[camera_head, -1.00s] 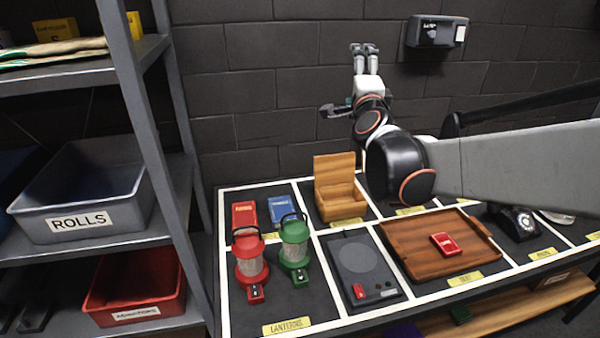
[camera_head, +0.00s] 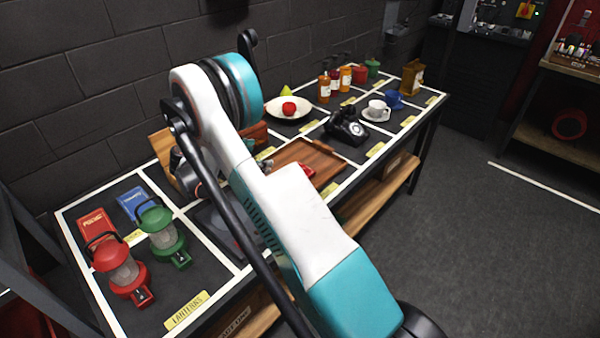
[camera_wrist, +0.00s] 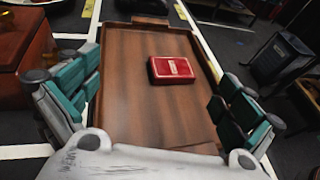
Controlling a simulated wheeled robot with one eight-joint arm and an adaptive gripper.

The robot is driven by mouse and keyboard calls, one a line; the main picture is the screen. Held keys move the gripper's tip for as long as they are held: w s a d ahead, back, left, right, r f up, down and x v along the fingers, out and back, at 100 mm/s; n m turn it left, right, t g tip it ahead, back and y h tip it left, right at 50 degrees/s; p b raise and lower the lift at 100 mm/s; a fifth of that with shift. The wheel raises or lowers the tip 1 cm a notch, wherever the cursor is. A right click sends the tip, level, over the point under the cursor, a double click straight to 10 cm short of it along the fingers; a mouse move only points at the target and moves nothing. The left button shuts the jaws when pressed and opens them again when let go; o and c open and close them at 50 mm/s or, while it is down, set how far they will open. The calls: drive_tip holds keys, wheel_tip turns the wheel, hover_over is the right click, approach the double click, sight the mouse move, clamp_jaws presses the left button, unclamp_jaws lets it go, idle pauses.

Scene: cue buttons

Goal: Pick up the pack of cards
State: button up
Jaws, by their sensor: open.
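The pack of cards looks to be the small red box (camera_wrist: 171,69) with a pale label, lying flat on the brown wooden tray (camera_wrist: 130,110) in the wrist view. In the head view a bit of the red pack (camera_head: 307,170) shows on the tray (camera_head: 325,155) beside my arm. My gripper (camera_wrist: 160,98) is open and empty, its teal-padded fingers spread to the left and right of the tray in the wrist view, with the red pack between and ahead of them. In the head view my arm hides most of the gripper.
A red lantern (camera_head: 118,268) and a green lantern (camera_head: 163,238) stand at the table's left end, with red (camera_head: 97,228) and blue (camera_head: 134,202) flat items behind. A black telephone (camera_head: 346,126) and a cup on a saucer (camera_head: 376,113) stand right of the tray.

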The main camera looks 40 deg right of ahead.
drive_tip(key=shift+m+g+y, duration=0.6)
drive_tip(key=f, duration=0.1)
drive_tip(key=s+f, duration=0.1)
drive_tip(key=f, duration=0.1)
drive_tip(key=s+f, duration=0.1)
drive_tip(key=shift+f, duration=0.15)
drive_tip(key=b+x, duration=0.2)
drive_tip(key=x, duration=0.4)
drive_tip(key=shift+s+d+f, duration=0.15)
drive_tip(key=shift+d, duration=0.2)
drive_tip(key=shift+b+x, duration=1.3)
drive_tip(key=shift+x, duration=1.65)
drive_tip(key=shift+s+a, duration=0.1)
drive_tip(key=shift+s, duration=0.1)
drive_tip(key=c, duration=1)
